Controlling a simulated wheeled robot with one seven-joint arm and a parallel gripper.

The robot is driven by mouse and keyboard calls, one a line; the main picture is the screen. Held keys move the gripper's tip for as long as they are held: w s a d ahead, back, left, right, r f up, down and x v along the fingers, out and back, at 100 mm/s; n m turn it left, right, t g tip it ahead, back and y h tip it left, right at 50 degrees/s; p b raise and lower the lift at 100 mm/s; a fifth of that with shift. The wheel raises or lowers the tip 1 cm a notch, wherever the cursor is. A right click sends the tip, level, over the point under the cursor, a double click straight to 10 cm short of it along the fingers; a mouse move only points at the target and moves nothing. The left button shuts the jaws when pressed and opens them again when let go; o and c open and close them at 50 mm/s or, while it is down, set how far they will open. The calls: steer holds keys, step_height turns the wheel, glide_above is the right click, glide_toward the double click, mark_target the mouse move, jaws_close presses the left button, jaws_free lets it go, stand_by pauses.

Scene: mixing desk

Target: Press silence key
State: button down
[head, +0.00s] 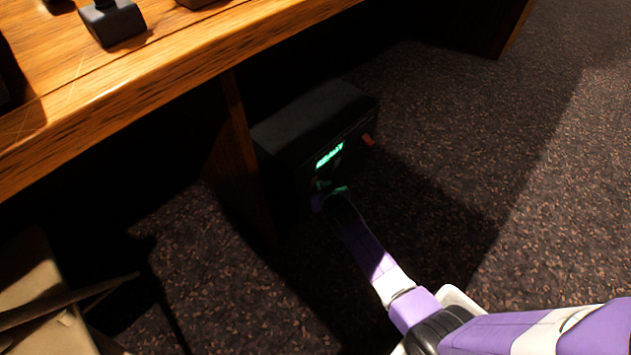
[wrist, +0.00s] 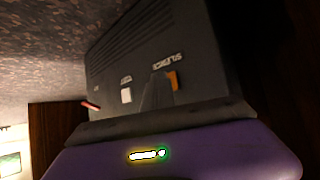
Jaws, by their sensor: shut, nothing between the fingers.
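The silence key is an orange key (wrist: 174,80) on the dark front of a box in the wrist view, beside an upside-down label that seems to read SILENCE. The same black box (head: 315,115) shows in the head view under the desk, with a lit green display (head: 329,155). My gripper (wrist: 158,76) is shut and empty, its dark fingertips right at the orange key and covering part of it. I cannot tell if they touch. In the head view my gripper (head: 319,198) is in shadow at the box's front.
A white key (wrist: 126,95) with its own label sits left of the orange one. A red switch (wrist: 90,105) lies farther left; it also shows in the head view (head: 367,140). A wooden desk panel (head: 243,150) stands left of the box. Carpet (head: 540,170) is clear at right.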

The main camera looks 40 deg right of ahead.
steer(key=shift+s+p, duration=0.45)
steer(key=shift+s, duration=0.3)
steer(key=shift+s, duration=0.1)
steer(key=shift+s+d+p, duration=0.1)
steer(key=shift+s+p, duration=1.45)
steer(key=shift+s, duration=0.9)
steer(key=shift+w, duration=0.1)
